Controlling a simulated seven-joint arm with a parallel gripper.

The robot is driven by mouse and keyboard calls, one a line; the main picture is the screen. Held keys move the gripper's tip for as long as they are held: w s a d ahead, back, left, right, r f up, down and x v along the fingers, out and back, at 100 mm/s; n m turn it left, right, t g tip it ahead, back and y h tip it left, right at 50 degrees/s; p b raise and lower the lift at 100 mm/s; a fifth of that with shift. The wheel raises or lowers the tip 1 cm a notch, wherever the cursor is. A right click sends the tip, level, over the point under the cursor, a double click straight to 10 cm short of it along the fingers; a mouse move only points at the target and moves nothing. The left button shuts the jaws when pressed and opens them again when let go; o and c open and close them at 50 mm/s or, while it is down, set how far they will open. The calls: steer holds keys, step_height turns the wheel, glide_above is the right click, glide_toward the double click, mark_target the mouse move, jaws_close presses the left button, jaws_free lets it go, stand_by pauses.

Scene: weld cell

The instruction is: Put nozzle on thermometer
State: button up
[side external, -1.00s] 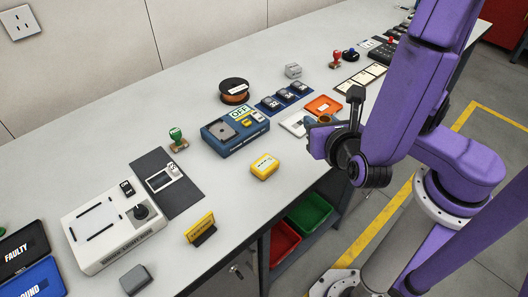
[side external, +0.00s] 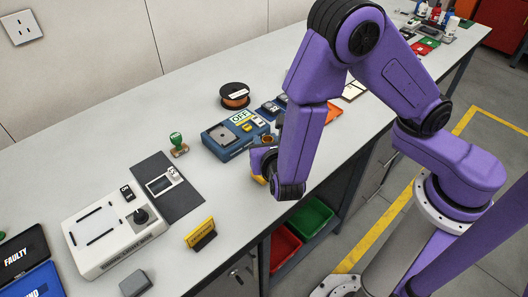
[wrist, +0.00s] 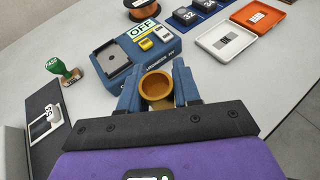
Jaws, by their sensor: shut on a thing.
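My gripper (wrist: 156,82) is shut on a brass, cup-shaped nozzle (wrist: 157,87), its round opening facing up between the blue fingers. In the side view the nozzle (side external: 267,139) shows only small, and my gripper (side external: 264,156) is partly covered by my arm. It hangs in front of a blue box (side external: 224,135) with a grey pad and an OFF sign. A small white device with a screen (side external: 160,184) lies on a dark mat (side external: 184,205) to the left. I cannot read a label that tells which device is the thermometer.
A green-handled stamp (side external: 178,143) stands between the mat and blue box. A copper spool (side external: 234,97) is behind.

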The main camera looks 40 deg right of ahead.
steer(key=shift+w+f, duration=0.15)
steer(key=shift+f, duration=0.1)
steer(key=shift+w+a+f, duration=0.1)
steer(key=shift+a+f, duration=0.05)
steer(key=shift+f, duration=1.5)
steer(key=shift+f, duration=0.1)
steer(key=o, duration=1.1)
